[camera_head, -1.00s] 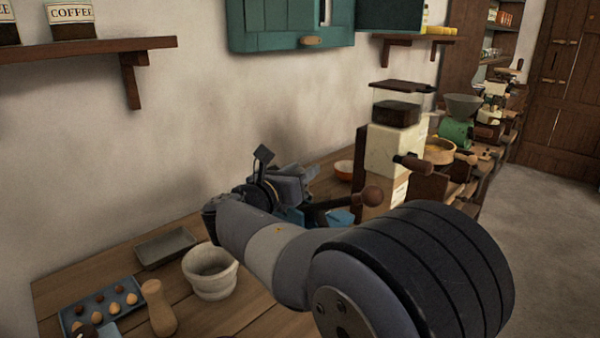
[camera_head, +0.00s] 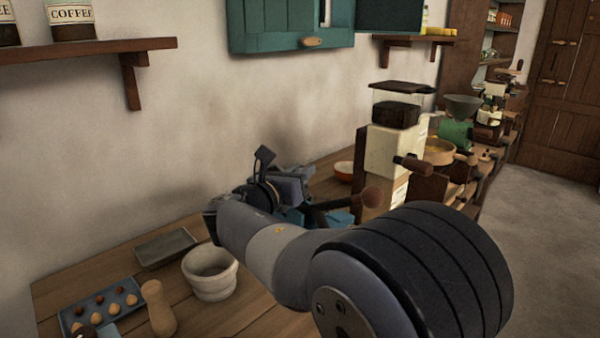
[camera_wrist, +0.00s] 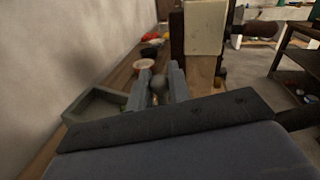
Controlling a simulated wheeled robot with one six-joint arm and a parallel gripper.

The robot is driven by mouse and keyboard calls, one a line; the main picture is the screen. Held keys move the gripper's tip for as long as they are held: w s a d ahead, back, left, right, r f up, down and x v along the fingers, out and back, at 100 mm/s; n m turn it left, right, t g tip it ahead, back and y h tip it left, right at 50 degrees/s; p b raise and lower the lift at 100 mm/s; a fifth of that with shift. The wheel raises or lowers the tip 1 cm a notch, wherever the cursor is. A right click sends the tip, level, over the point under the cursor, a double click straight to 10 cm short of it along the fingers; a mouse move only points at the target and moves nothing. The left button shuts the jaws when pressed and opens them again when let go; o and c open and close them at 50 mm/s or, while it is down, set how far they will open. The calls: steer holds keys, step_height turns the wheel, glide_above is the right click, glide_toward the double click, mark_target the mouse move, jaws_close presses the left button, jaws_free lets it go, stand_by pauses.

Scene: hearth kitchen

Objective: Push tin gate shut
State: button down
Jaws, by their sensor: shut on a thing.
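My gripper (camera_wrist: 160,76) points along the wooden counter in the wrist view, its two grey fingers closed on a small round grey knob (camera_wrist: 158,85). In the head view my gripper (camera_head: 290,188) is above the counter near the wall, partly hidden behind my own arm. A dark lever with a round brown knob (camera_head: 372,197) reaches out to the right of it. Blue parts (camera_head: 340,217) show below the lever, largely covered. I cannot clearly make out the tin gate or how far it stands open.
A cream grinder (camera_head: 384,153) stands beyond my gripper, also in the wrist view (camera_wrist: 204,27). A grey tray (camera_head: 165,248), a stone mortar (camera_head: 210,272) and a blue tray of small round pieces (camera_head: 100,305) lie nearer. The wall is close on the left; floor is open at right.

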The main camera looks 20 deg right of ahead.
steer(key=shift+f+b, duration=0.45)
steer(key=shift+f, duration=1)
steer(key=c, duration=1.4)
jaws_free()
steer(key=shift+o, duration=0.3)
steer(key=v, duration=1)
steer(key=shift+s+a+p, duration=0.25)
steer(key=shift+a+p, duration=0.1)
steer(key=shift+p, duration=0.1)
